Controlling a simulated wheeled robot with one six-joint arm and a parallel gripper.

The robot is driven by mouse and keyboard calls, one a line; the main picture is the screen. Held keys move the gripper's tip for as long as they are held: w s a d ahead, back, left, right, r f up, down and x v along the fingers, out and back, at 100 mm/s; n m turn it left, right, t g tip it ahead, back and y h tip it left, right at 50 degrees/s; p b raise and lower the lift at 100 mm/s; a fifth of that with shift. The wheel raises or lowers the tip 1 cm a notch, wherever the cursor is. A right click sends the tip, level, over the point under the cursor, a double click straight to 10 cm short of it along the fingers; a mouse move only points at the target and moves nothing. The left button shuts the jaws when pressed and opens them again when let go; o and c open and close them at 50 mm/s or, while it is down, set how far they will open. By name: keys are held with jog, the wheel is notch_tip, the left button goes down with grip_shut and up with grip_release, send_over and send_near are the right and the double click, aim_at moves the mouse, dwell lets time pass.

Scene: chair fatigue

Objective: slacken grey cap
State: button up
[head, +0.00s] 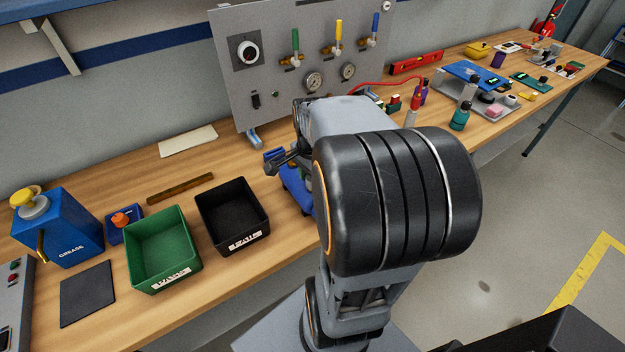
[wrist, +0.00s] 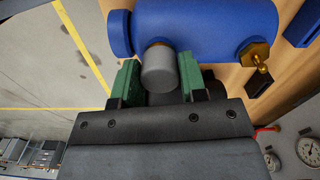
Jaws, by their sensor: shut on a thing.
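The grey cap (wrist: 159,70) is a short grey cylinder on the side of a blue cylindrical body (wrist: 205,28) in the wrist view. My gripper (wrist: 160,84) has green-padded jaws, one on each side of the cap, and is shut on it. A brass fitting (wrist: 256,53) sits on the same blue body, to the right of the cap. In the head view my arm hides the cap and most of the blue body. Only a blue part (head: 295,185) shows at the left of my arm.
A black bin (head: 232,214) and a green bin (head: 161,250) stand left of my arm. A blue grease container (head: 65,228) is at the far left. A grey panel (head: 275,60) with valves and gauges rises behind. Tools and bottles lie along the bench to the right.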

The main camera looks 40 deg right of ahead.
dwell(0.3)
jog(key=shift+n, duration=2.2)
jog(key=shift+n, duration=1.1)
jog(key=shift+n+p, duration=0.3)
jog(key=shift+n, duration=0.6)
jog(key=n, duration=0.4)
